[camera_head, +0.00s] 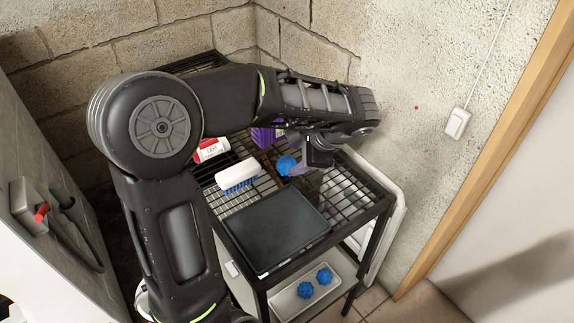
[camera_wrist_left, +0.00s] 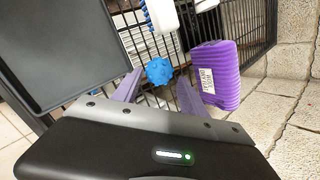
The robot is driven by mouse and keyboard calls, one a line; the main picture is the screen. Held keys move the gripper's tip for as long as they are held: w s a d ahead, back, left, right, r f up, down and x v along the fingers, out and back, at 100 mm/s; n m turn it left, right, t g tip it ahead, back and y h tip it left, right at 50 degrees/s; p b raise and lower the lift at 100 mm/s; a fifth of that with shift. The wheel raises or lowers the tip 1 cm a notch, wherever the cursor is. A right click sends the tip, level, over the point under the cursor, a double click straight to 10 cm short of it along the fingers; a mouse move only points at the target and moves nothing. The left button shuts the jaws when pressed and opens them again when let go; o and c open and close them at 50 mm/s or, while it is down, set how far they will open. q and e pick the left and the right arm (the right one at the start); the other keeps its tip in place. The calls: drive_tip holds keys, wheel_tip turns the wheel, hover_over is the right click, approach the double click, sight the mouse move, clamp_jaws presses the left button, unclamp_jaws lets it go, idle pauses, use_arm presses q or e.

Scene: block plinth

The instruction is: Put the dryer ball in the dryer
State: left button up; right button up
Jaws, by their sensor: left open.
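A blue, knobbly dryer ball (camera_head: 286,165) rests on the black wire rack (camera_head: 375,205). In the left wrist view the ball (camera_wrist_left: 159,70) shows between and just beyond the two purple fingertips. My left gripper (camera_head: 312,163) is open right beside the ball, pointing down at the rack; in the left wrist view its fingers (camera_wrist_left: 158,88) are spread with nothing clamped. Two more blue balls (camera_head: 305,290) (camera_head: 324,276) lie in a white tray on the lower level. I cannot make out the dryer for certain. My right gripper is out of view.
A black flat tray (camera_head: 275,232) covers the rack's front. A white brush with blue bristles (camera_head: 238,177), a red and white container (camera_head: 210,150) and a purple ribbed item (camera_wrist_left: 215,75) stand near the ball. A stone wall (camera_head: 400,60) closes off the back.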

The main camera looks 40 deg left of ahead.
sight(288, 163)
use_arm(q)
drive_tip(key=x, duration=0.5)
idle(0.3)
drive_tip(key=shift+c, duration=0.3)
clamp_jaws()
wheel_tip(288, 163, up, 10)
drive_tip(key=shift+p, duration=0.35)
idle(0.7)
idle(0.4)
